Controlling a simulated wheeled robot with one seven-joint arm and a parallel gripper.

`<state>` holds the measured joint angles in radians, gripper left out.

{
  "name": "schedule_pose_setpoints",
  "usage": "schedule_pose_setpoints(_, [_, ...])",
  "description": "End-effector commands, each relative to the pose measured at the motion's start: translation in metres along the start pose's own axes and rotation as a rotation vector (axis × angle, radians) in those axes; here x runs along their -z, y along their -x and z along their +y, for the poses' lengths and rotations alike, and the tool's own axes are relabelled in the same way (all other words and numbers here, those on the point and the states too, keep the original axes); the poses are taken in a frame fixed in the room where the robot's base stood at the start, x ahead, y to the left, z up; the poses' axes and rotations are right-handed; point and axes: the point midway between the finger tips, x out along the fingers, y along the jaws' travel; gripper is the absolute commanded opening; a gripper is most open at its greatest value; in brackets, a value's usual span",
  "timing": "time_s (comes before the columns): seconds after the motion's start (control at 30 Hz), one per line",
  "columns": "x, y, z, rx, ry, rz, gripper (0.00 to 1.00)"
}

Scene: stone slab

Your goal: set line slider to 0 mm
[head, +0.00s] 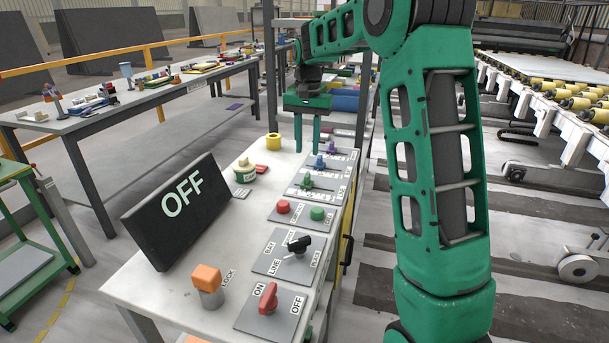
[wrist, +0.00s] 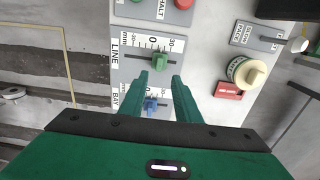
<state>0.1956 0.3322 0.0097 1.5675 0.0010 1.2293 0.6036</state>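The line slider's green knob (wrist: 160,62) sits on its pale scale plate, labelled LINE, in the wrist view. It stands close to the 0 mark, apparently slightly right of it; the exact reading is too small to tell. The head view also shows this green knob (head: 307,183) on the console. My gripper (wrist: 160,76) is open and empty, its two green fingers apart just below the knob in the wrist view. In the head view my gripper (head: 307,147) hangs above the far end of the slider row.
A blue slider knob (wrist: 151,104) on the BAY plate lies between my fingers in view. A cream knob (wrist: 247,72) and red block stand to the right. On the console are a black display (head: 177,212) reading OFF, red and green buttons, a black selector (head: 299,245) and a red switch (head: 268,298).

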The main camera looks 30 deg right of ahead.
Motion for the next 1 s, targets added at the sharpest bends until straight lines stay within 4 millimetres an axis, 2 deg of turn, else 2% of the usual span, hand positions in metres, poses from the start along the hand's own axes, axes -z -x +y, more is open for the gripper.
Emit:
schedule_pose_setpoints(0.3, [-0.001,-0.055,0.000,-0.002,0.001,-0.003,0.30])
schedule_pose_setpoints(0.5, [-0.001,-0.083,0.000,-0.002,0.002,-0.002,0.30])
schedule_pose_setpoints(0.7, [-0.001,-0.097,0.000,-0.001,0.002,-0.001,0.30])
schedule_pose_setpoints(1.0, [-0.001,-0.099,0.000,0.000,0.002,0.000,0.30])
